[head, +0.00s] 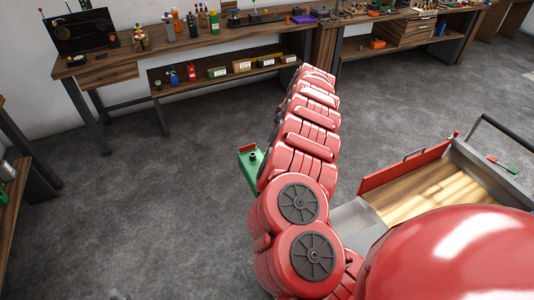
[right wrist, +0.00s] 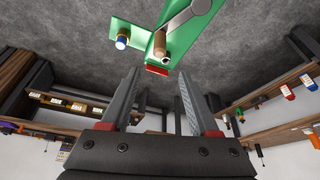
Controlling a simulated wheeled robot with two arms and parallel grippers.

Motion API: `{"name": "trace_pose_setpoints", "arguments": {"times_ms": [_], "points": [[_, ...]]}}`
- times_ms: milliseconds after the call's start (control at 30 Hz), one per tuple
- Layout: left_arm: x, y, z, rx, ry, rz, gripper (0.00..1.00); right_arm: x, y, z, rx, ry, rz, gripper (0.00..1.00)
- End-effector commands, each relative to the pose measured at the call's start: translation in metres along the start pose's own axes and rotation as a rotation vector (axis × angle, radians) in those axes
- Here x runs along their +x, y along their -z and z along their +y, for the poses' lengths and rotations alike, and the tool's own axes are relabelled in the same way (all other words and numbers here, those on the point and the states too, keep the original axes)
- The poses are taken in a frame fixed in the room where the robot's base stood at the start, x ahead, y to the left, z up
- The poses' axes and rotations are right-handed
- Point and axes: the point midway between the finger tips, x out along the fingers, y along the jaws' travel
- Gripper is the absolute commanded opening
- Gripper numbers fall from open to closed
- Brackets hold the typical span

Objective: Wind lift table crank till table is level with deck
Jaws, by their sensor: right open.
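In the right wrist view a green panel (right wrist: 188,35) carries a grey crank arm (right wrist: 187,14) with a tan, wooden-looking handle (right wrist: 160,42). A blue-and-white knob (right wrist: 122,41) and a red block (right wrist: 157,70) show beside it. My right gripper (right wrist: 161,74) is open and empty, its fingers pointing toward the handle and apart from it. In the head view part of a green piece with a dark knob (head: 250,160) shows left of my red arm; the rest is hidden behind the arm. My right gripper is hidden there. My left gripper is not in view.
A wood-floored tray with a red front edge (head: 405,166) and grey frame is at the right; I cannot tell whether it is the table or deck. Workbenches (head: 190,47) with shelves and several small items line the back wall.

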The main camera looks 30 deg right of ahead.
Motion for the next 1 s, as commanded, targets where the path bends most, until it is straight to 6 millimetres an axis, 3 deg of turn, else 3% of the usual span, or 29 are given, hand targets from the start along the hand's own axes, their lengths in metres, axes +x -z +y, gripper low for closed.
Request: {"name": "trace_pose_setpoints", "arguments": {"times_ms": [233, 467, 1000], "points": [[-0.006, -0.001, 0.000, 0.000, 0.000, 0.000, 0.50, 0.036, -0.004, 0.001, 0.003, 0.001, -0.004, 0.61], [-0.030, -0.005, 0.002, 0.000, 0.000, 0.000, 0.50, 0.065, -0.004, 0.002, 0.002, -0.002, -0.003, 0.61], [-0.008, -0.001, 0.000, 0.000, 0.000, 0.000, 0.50, 0.120, -0.001, 0.001, -0.001, -0.002, -0.001, 0.61]]}}
